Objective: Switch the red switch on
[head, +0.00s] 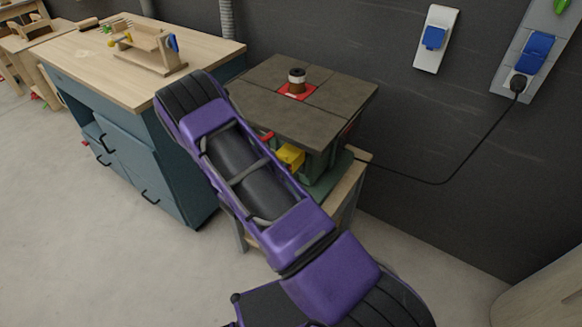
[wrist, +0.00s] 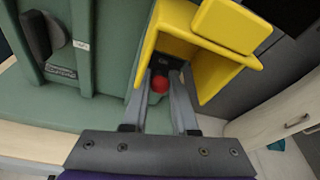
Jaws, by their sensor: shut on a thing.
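The red switch (wrist: 159,84) is a small round red knob inside a yellow housing (wrist: 222,26) on the green machine body (wrist: 105,25). In the wrist view my gripper (wrist: 160,75) reaches into the open yellow housing, its two fingers converging around the knob and shut on it. The contact surfaces are partly hidden. In the head view the yellow housing (head: 291,156) shows on the machine (head: 300,100) beside my purple arm. My gripper is hidden there, and the switch cannot be made out clearly.
A blue workbench (head: 140,150) with a wooden top stands at left. A wooden stand (head: 345,195) supports the machine. A black cable (head: 445,182) runs to the wall socket panel (head: 537,50). Clear floor (head: 70,225) lies at lower left.

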